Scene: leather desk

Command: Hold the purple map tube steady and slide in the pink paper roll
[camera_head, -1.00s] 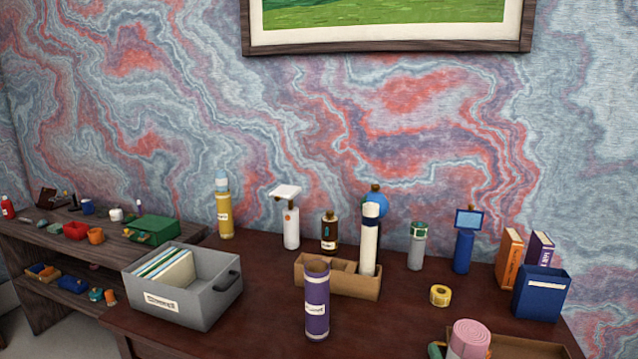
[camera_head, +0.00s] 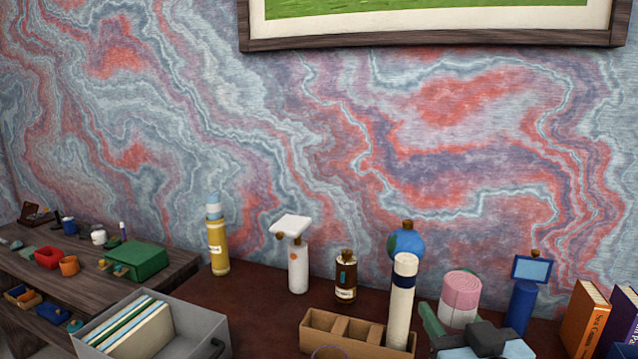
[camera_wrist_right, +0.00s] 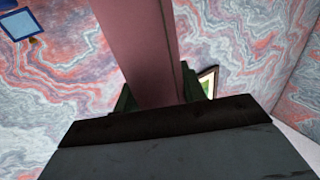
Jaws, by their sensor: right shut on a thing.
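The pink paper roll (camera_head: 461,287) stands roughly upright in the air at the right in the head view, with a pale lower part. My right gripper (camera_head: 452,325) is shut on it; one green finger shows at its left side. In the right wrist view the roll (camera_wrist_right: 132,50) runs up between the green fingers (camera_wrist_right: 160,97). The purple map tube shows only as a thin piece of rim (camera_head: 330,351) at the bottom edge of the head view, left of the roll and lower. Its body is out of frame. My left gripper is not in view.
A cardboard divider box (camera_head: 318,329) holding a tall white tube (camera_head: 402,300) stands left of my right gripper. A blue stand (camera_head: 521,308) and orange book (camera_head: 586,318) are to its right. A grey file box (camera_head: 195,318) stands at the left.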

